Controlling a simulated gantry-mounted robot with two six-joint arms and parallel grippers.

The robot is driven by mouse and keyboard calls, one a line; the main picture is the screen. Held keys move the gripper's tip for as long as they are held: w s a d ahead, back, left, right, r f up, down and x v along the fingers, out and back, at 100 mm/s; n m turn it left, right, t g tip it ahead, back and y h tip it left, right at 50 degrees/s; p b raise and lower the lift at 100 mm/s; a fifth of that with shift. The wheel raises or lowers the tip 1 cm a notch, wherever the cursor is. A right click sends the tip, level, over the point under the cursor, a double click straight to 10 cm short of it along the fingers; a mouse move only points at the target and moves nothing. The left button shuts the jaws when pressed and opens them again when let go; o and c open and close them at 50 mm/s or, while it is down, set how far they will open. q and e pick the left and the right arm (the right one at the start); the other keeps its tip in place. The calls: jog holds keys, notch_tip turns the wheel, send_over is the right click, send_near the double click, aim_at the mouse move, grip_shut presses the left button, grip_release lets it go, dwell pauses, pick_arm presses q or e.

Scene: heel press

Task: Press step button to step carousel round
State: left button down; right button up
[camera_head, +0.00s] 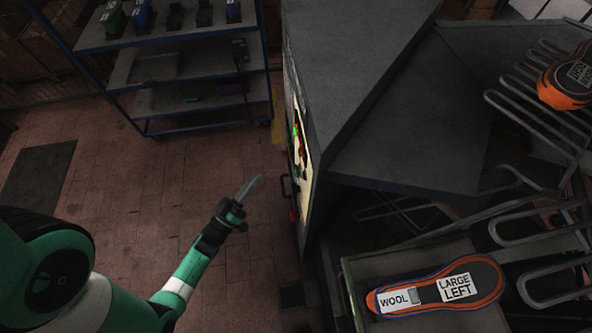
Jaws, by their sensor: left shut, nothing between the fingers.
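A control panel (299,140) is on the side of the dark machine cabinet, seen at a steep angle. It carries small green and red parts; I cannot tell which is the step button. My left gripper (258,179) is shut and empty, in the air to the left of the panel and lower in the picture, apart from it. The carousel (515,235) shows at the right as grey wire loops, partly hidden by the cabinet. My right gripper is out of view.
An insole labelled "WOOL" and "LARGE LEFT" (435,289) lies in a tray at the lower right. An orange and black insole (570,78) sits on the upper loops. A blue shelf rack (180,70) stands at the back left.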

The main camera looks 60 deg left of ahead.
aim_at(297, 171)
pick_arm(q)
jog(key=w+d+b, duration=0.1)
jog(key=w+d, duration=0.1)
jog(key=w, duration=0.5)
jog(key=shift+w+d+b, duration=0.35)
jog(key=shift+d+b, duration=0.05)
jog(key=shift+f, duration=0.1)
dwell(1.6)
jog(key=shift+w+d, duration=0.15)
jog(key=shift+w, duration=0.2)
